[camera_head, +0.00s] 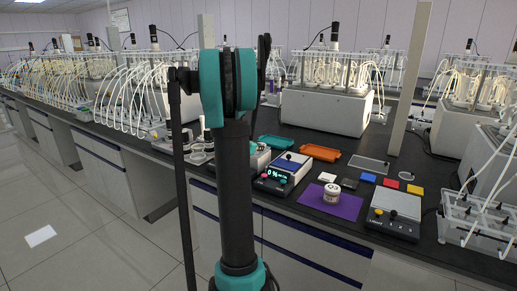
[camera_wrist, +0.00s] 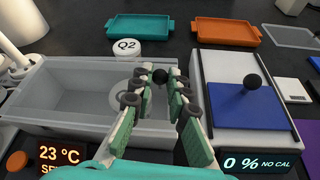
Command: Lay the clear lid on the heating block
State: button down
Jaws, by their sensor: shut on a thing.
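The heating block (camera_wrist: 60,128) is a pale grey box with an open well and a 23 °C display, at the left of the wrist view. My arm partly hides it in the head view (camera_head: 258,161). My gripper (camera_wrist: 160,84) is shut on a small black knob (camera_wrist: 160,76), above the right part of the block. I take the knob to be the clear lid's handle; the see-through plate is hard to make out against the grey. I cannot tell whether it touches the block. A grey ring shape shows under the fingers. The gripper is hidden in the head view.
A device with a blue plate and black knob (camera_wrist: 247,105) stands close at the right. A white Q2 jar (camera_wrist: 127,48) is behind the block. Teal (camera_wrist: 140,27) and orange (camera_wrist: 227,34) trays lie behind. A purple mat (camera_head: 345,207) with a jar lies farther right.

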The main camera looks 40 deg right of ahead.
jog(key=shift+f, duration=0.2)
jog(key=c, duration=1.5)
grip_release()
jog(key=shift+a, duration=0.15)
jog(key=v, duration=1.2)
jog(key=s+a+f+m+y, duration=0.4)
jog(key=s+a+f+m, duration=0.2)
jog(key=a, duration=0.5)
jog(key=s+a+f+m+g+y, duration=0.1)
jog(key=s+a+f+m+y, duration=0.3)
jog(key=a, duration=0.7)
jog(key=s+a+f+m+g+y, duration=0.1)
jog(key=s+a+f+m+y, duration=0.3)
jog(key=s+a+f+m, duration=0.5)
jog(key=shift+s+a+m, duration=0.3)
jog(key=shift+s+a, duration=0.05)
jog(key=shift+s, duration=0.35)
jog(key=shift+s+a+m, duration=0.3)
jog(key=shift+s, duration=0.4)
jog(key=shift+s+a+m, duration=0.3)
jog(key=shift+s+a, duration=0.05)
jog(key=shift+s, duration=0.3)
